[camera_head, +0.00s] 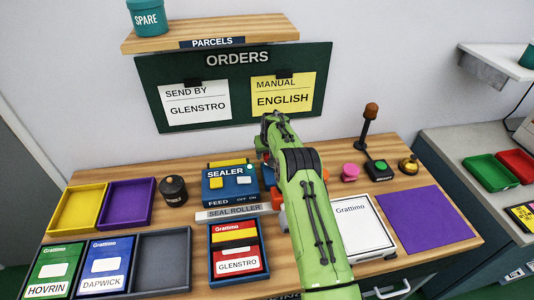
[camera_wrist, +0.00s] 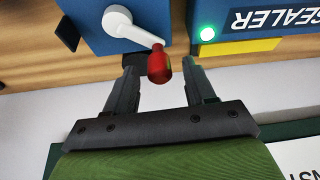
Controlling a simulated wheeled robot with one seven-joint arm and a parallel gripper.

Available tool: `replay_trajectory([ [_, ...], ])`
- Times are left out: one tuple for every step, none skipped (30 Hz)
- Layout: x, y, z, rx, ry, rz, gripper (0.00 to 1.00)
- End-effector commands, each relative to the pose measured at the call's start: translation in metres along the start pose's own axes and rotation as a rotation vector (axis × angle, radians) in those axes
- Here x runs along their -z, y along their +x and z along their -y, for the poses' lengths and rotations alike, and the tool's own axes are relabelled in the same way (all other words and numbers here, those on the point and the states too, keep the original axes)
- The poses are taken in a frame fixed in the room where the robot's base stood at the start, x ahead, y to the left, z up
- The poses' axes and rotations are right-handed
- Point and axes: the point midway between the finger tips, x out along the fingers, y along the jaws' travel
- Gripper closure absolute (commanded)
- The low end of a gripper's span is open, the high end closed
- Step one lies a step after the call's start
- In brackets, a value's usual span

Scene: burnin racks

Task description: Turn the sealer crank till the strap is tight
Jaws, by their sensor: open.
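The blue sealer (camera_head: 228,184) stands on the wooden bench, labelled SEALER, with FEED and OFF/ON marks. In the wrist view the sealer (camera_wrist: 265,18) is upside down with a lit green light. A white crank arm (camera_wrist: 130,27) on a blue housing ends in a red handle (camera_wrist: 158,64). My gripper (camera_wrist: 160,72) is open, one finger on each side of the red handle, and I see no contact. In the head view my green arm hides the crank. I cannot make out the strap. A red GLENSTRO parcel (camera_head: 237,234) lies in a dark tray below the seal roller (camera_head: 235,212).
Yellow (camera_head: 78,209) and purple (camera_head: 126,204) trays, a dark round pot (camera_head: 173,190) and HOVRIN and DAPWICK boxes fill the left. A lever (camera_head: 368,125), pink knob (camera_head: 350,172), white Grattimo box (camera_head: 357,228) and purple mat (camera_head: 427,219) are on the right.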

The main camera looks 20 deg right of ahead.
Motion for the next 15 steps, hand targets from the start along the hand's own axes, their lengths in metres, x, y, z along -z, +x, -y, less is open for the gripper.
replay_trajectory([
  [0.0002, 0.0020, 0.0000, 0.000, 0.000, -0.001, 0.46],
  [0.0000, 0.0028, 0.0000, 0.000, -0.001, 0.000, 0.46],
  [0.0000, 0.0032, 0.0000, 0.000, -0.001, 0.000, 0.46],
  [-0.0001, 0.0033, 0.0000, 0.000, -0.001, 0.000, 0.46],
  [0.0000, 0.0031, 0.0000, 0.000, -0.001, 0.000, 0.46],
  [0.0000, 0.0030, 0.0000, 0.000, -0.001, 0.000, 0.46],
  [0.0000, 0.0030, -0.0001, 0.000, -0.001, 0.000, 0.46],
  [0.0000, 0.0029, 0.0000, 0.000, -0.001, 0.000, 0.46],
  [0.0000, 0.0028, -0.0001, 0.000, -0.001, 0.000, 0.50],
  [0.0000, 0.0028, -0.0001, 0.000, -0.001, 0.000, 0.55],
  [0.0000, 0.0028, -0.0001, 0.000, -0.001, 0.000, 0.59],
  [0.0000, 0.0028, -0.0002, 0.000, -0.001, 0.000, 0.66],
  [0.0000, 0.0027, -0.0001, 0.000, -0.001, 0.000, 0.70],
  [0.0000, 0.0027, -0.0002, 0.000, -0.001, 0.000, 0.75],
  [0.0000, 0.0027, -0.0001, 0.000, -0.001, 0.000, 0.81],
])
